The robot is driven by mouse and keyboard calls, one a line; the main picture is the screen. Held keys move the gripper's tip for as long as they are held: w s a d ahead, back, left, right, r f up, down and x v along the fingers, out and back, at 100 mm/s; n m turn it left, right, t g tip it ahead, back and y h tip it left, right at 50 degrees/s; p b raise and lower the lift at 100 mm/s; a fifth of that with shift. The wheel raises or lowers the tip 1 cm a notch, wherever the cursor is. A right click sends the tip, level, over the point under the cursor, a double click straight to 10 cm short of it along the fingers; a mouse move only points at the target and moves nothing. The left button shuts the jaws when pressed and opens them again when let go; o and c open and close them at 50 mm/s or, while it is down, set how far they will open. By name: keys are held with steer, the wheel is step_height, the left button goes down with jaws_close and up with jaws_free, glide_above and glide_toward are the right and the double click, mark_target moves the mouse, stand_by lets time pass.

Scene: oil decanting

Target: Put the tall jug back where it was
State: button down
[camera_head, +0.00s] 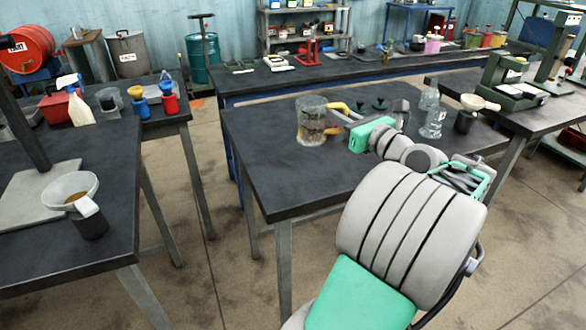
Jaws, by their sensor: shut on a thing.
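The tall jug (311,113) is a clear glass cylinder with brownish marks in its lower part. It looks upright over the left part of the middle dark table (262,160). Whether its base touches the tabletop or hangs just above it I cannot tell. My gripper (340,123) reaches in from the right and is shut on the jug at its handle side, where a yellow piece shows. The fingertips are small and partly merge with the handle.
Glass bottles (432,122) and a dark cup (464,121) stand to the right of my arm. Dark knobbed pieces (379,104) lie behind the gripper. A funnel on a dark cup (89,222) stands on the left table. The middle table's front left is bare.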

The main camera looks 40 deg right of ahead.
steer(key=w+d+f+b, duration=0.1)
steer(key=w+f, duration=0.2)
steer(key=w+d+f, duration=0.1)
steer(key=w+f, duration=0.2)
steer(key=w, duration=0.1)
steer(key=w+d+f+b, duration=0.1)
steer(key=w+d+f, duration=0.1)
steer(key=w+f, duration=0.1)
steer(key=shift+w+b, duration=0.3)
steer(key=shift+w, duration=0.45)
steer(key=f, duration=0.1)
steer(key=w+f, duration=0.1)
steer(key=f, duration=0.1)
steer(key=shift+d+f+b, duration=0.1)
steer(key=shift+f+b, duration=0.15)
steer(key=shift+b, duration=0.15)
steer(key=shift+s+f, duration=0.1)
steer(key=shift+f, duration=0.2)
steer(key=shift+f, duration=0.15)
steer(key=c, duration=1.5)
jaws_free()
steer(key=shift+o, duration=0.2)
